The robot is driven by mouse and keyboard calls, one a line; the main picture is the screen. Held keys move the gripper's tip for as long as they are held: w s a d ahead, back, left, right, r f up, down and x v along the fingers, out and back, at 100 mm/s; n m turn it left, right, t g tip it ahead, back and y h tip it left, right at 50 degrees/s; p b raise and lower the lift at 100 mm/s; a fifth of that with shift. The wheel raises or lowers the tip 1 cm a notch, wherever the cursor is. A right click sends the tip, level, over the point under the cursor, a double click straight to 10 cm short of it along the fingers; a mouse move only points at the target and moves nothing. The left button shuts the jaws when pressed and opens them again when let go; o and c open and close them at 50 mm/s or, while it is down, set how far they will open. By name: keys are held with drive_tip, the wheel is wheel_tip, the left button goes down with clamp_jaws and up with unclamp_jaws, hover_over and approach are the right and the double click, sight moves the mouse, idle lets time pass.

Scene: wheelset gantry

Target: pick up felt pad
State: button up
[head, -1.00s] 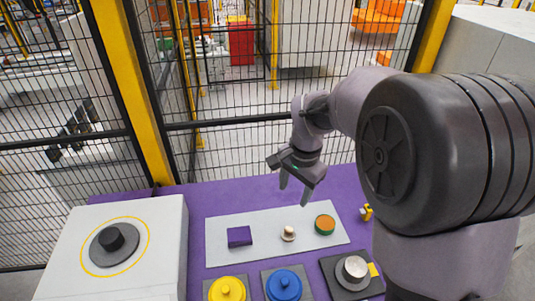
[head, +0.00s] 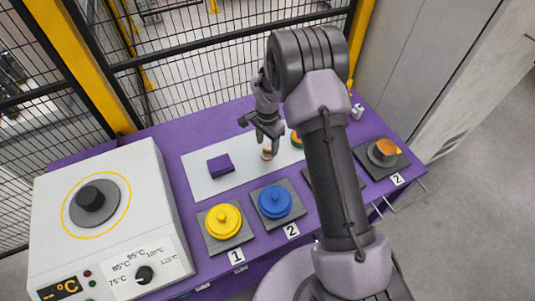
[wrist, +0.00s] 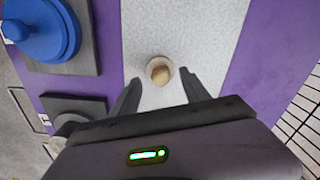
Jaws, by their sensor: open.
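The small pale round piece with a tan knob, which looks like the felt pad (head: 267,154), stands on the light grey mat (head: 200,187). In the wrist view the pad (wrist: 160,70) shows as a whitish disc with the knob in its middle. My gripper (head: 270,138) is open and empty, pointing down just above the pad. In the wrist view my gripper's fingertips (wrist: 161,82) are apart on either side, with the pad just beyond them. I cannot tell the exact height gap.
A purple block (head: 220,165) lies left of the pad. Yellow (head: 223,220) and blue (head: 275,201) knobbed discs sit in front. A white heater box (head: 110,225) stands left; a mesh fence (head: 205,60) runs behind.

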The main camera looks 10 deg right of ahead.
sight(267, 148)
wheel_tip(267, 148, down, 3)
drive_tip(key=shift+f+b, duration=0.2)
drive_tip(key=shift+b, duration=0.15)
drive_tip(key=shift+r, duration=0.1)
clamp_jaws()
drive_tip(key=shift+r, duration=0.1)
wheel_tip(267, 148, up, 4)
drive_tip(key=shift+s+f+p, duration=0.1)
drive_tip(key=shift+p, duration=0.75)
drive_tip(key=s+d, duration=0.2)
drive_tip(key=s, duration=0.2)
drive_tip(key=s+d+p, duration=0.1)
drive_tip(key=s+d, duration=0.1)
drive_tip(key=s, duration=0.3)
drive_tip(key=s+d+r, duration=0.1)
drive_tip(key=s+d, duration=0.2)
drive_tip(key=s, duration=0.2)
drive_tip(key=shift+s+p, duration=0.1)
drive_tip(key=shift+p, duration=0.2)
drive_tip(key=c, duration=0.7)
unclamp_jaws()
clamp_jaws()
